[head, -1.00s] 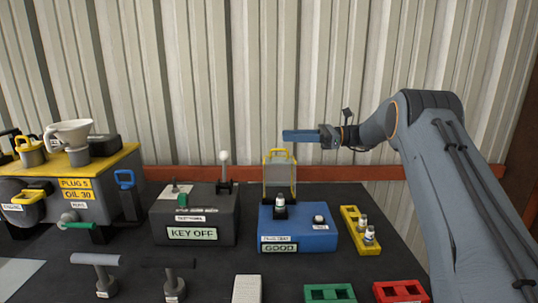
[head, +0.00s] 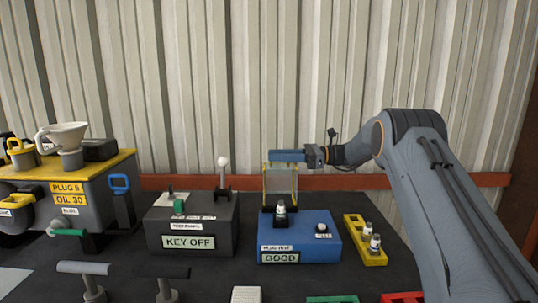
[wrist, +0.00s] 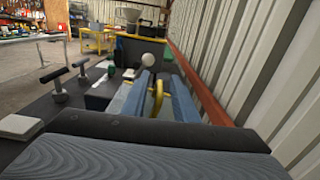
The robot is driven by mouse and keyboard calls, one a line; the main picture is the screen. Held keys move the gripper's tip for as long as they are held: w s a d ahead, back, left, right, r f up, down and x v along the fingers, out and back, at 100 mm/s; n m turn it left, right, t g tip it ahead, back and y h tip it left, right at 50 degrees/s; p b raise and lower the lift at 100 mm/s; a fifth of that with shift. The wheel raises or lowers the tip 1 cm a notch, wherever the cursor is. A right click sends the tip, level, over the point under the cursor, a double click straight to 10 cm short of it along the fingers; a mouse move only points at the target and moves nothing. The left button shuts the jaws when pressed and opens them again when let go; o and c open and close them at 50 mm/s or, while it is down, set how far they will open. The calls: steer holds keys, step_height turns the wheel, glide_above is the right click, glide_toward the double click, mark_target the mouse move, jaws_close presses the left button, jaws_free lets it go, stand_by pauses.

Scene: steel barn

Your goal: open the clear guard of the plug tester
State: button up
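The plug tester (head: 300,238) is a blue box on the dark bench, with a "GOOD" display on its front. Its clear guard (head: 280,184) stands upright as a yellow-edged panel above the box. A spark plug (head: 281,209) stands at the panel's foot. My gripper (head: 274,156) is at the guard's top edge, reaching in from the right, and hides the handle in the head view. In the wrist view its blue fingers (wrist: 160,98) are apart, with the yellow handle (wrist: 157,94) between them. Firm contact with the handle does not show.
A grey "KEY OFF" box (head: 190,225) with a white-knobbed lever (head: 222,163) stands left of the tester. A yellow rack (head: 365,240) with plugs is to the right. The corrugated wall (head: 300,70) and red rail (head: 400,181) run close behind.

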mark_target(269, 165)
steer(key=shift+a+p, duration=0.4)
steer(key=shift+a, duration=1.15)
jaws_close()
